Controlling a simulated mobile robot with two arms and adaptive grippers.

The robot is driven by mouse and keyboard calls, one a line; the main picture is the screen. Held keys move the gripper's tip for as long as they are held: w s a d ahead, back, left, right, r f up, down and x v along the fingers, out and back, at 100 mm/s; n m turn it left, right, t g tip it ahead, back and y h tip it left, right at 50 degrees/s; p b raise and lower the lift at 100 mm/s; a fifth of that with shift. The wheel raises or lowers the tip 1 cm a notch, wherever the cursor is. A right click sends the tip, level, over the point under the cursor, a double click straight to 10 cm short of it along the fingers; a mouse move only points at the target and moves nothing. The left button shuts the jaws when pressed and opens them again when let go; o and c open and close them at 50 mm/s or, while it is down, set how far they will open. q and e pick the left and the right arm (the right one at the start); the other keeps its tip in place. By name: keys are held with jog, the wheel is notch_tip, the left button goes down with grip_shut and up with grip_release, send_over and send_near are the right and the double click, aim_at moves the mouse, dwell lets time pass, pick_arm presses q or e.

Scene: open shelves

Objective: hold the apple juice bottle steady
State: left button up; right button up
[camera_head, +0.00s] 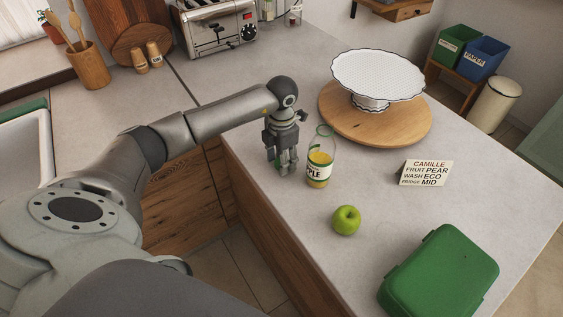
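The apple juice bottle (319,170) stands upright on the grey counter, with yellow juice inside and a white label ending in "PLE". A green ring shows at its top. My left gripper (284,169) points down just left of the bottle, its fingers low near the counter. A narrow gap shows between gripper and bottle, and the fingers are not around it. The fingers look close together, but I cannot tell whether they are shut. A small green patch shows by the fingers, too small to identify. My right gripper is not in view.
A green apple (346,220) lies in front of the bottle. A green box (439,272) is at front right, and a lettered card (425,173) stands to the right. Behind, a white cake stand (378,78) sits on a round wooden board (412,131). The counter's edge runs left of the bottle.

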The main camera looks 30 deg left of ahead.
pick_arm(q)
jog(key=shift+c, duration=1.4)
jog(key=shift+r+b, duration=0.5)
jog(key=r, duration=0.1)
jog(key=r+b, duration=0.1)
jog(key=shift+s+r, duration=0.35)
jog(key=shift+r, duration=0.05)
jog(key=s+d+r+b, duration=0.2)
jog(key=s+r+b, duration=0.2)
jog(key=s+r, duration=0.5)
jog(key=s, duration=0.4)
jog(key=shift+d+r+b, duration=0.15)
jog(key=shift+d+b, duration=0.15)
